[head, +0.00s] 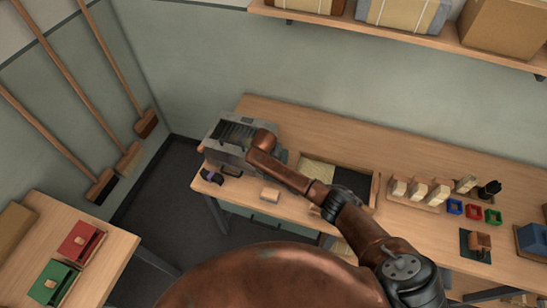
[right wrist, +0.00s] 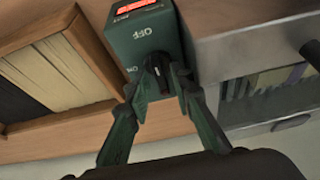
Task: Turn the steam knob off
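The steam knob (right wrist: 157,82) is black and sits on the face of a dark green control box (right wrist: 150,28). The box has an upside-down OFF mark, a smaller mark at its left and a lit orange-red panel on top. A pale line on the knob points roughly up in the right wrist view, toward the OFF side. My right gripper (right wrist: 161,76) has its fingertips on both sides of the knob, apparently closed on it. In the head view the right arm reaches to a grey steam unit (head: 228,150), hiding knob and box. My left gripper is not in view.
The grey metal housing (right wrist: 250,40) stands right beside the control box. A wooden tray (right wrist: 60,125) with pale bristles lies at left. On the bench (head: 330,130), brush blocks (head: 418,189) and small coloured trays (head: 473,211) stand to the right. Brooms (head: 103,186) lean at left.

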